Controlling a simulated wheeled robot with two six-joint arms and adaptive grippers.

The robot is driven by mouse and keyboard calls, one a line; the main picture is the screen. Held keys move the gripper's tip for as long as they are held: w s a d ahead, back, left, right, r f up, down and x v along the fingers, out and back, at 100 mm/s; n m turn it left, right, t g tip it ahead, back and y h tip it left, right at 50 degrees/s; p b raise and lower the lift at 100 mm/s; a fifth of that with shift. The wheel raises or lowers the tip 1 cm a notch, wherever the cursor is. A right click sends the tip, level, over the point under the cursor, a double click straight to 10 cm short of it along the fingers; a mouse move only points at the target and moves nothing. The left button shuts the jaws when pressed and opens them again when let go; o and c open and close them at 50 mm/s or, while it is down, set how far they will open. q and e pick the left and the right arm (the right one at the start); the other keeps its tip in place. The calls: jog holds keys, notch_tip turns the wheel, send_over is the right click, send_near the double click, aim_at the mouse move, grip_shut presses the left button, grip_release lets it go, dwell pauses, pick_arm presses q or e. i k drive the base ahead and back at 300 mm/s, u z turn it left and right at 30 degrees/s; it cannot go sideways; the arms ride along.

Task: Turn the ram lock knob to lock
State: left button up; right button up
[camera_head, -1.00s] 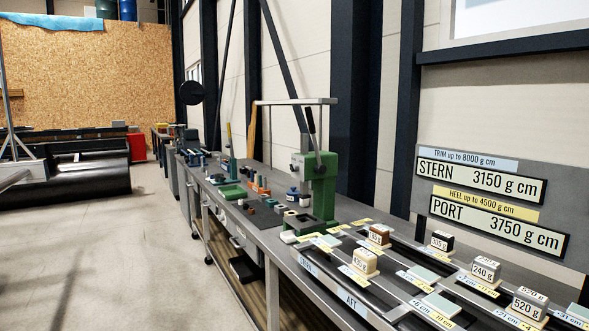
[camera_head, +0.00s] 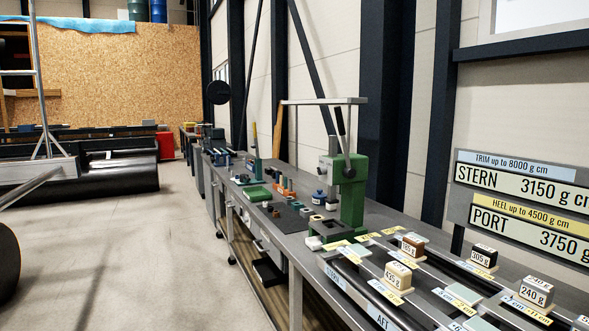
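A green press with a ram (camera_head: 350,190) stands on the long grey workbench, right of the middle of the head view. Neither of my grippers is in view.
The workbench (camera_head: 420,222) runs along the right wall. Labelled weight blocks, such as a cream one (camera_head: 398,277), stand at its near end. Open concrete floor (camera_head: 190,240) lies left of it. Black cylindrical floats (camera_head: 90,186) lie at the left.

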aim_at(322, 171)
jog(key=u, duration=0.35)
jog(key=i, duration=2.1)
jog(key=z, duration=0.9)
